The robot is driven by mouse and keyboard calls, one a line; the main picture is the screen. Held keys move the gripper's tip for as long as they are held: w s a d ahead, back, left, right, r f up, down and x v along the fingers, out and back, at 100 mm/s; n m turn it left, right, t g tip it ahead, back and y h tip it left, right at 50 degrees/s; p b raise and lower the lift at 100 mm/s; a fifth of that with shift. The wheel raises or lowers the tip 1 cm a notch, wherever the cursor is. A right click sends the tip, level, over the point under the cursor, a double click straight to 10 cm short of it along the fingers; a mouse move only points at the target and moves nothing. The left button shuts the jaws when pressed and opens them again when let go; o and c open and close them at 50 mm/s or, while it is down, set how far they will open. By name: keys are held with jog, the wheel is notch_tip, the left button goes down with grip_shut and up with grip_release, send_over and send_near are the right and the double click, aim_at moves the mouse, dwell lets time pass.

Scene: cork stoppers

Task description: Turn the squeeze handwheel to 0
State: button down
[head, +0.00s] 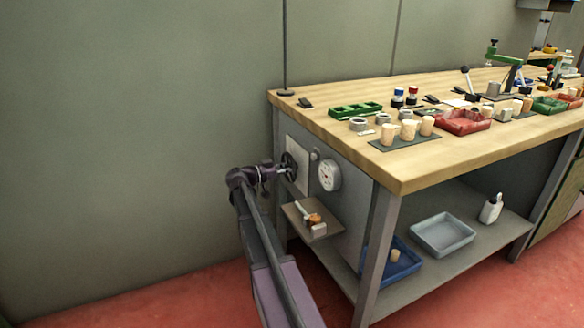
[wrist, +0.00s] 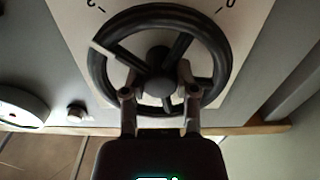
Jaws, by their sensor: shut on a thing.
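The squeeze handwheel (head: 289,160) is a black wheel on a pale plate on the bench's end panel. The wrist view shows its round rim, spokes and centre hub (wrist: 161,86) close up. A pale pointer mark (wrist: 104,51) lies at the wheel's upper left there. The plate (wrist: 247,50) carries a partly cut-off mark like a 2 at upper left and one like a 0 at upper right. My gripper (wrist: 158,78) has its fingers on either side of the hub, shut on the handwheel. In the head view my gripper (head: 277,170) meets the wheel from the left.
A round white gauge (head: 329,175) sits right of the wheel, with a small knob (head: 314,154) between. A small shelf (head: 293,215) with a tool juts out below. The bench top (head: 340,97) above holds trays and corks. Open floor lies to the left.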

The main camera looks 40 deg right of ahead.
jog(key=n, duration=0.7)
jog(key=shift+a, duration=0.2)
jog(key=n, duration=0.6)
jog(key=shift+f, duration=0.1)
jog(key=n, duration=0.6)
jog(key=shift+f+n, duration=0.1)
jog(key=shift+n, duration=0.2)
jog(key=n, duration=0.6)
jog(key=shift+s, duration=0.1)
jog(key=n, duration=0.6)
jog(key=shift+s+f+n+b, duration=0.1)
jog(key=shift+n+b, duration=0.2)
jog(key=n, duration=0.6)
jog(key=shift+s, duration=0.1)
jog(key=n, duration=0.6)
jog(key=shift+n, duration=0.4)
jog(key=n, duration=0.6)
jog(key=shift+n, duration=0.3)
jog(key=shift+d, duration=0.1)
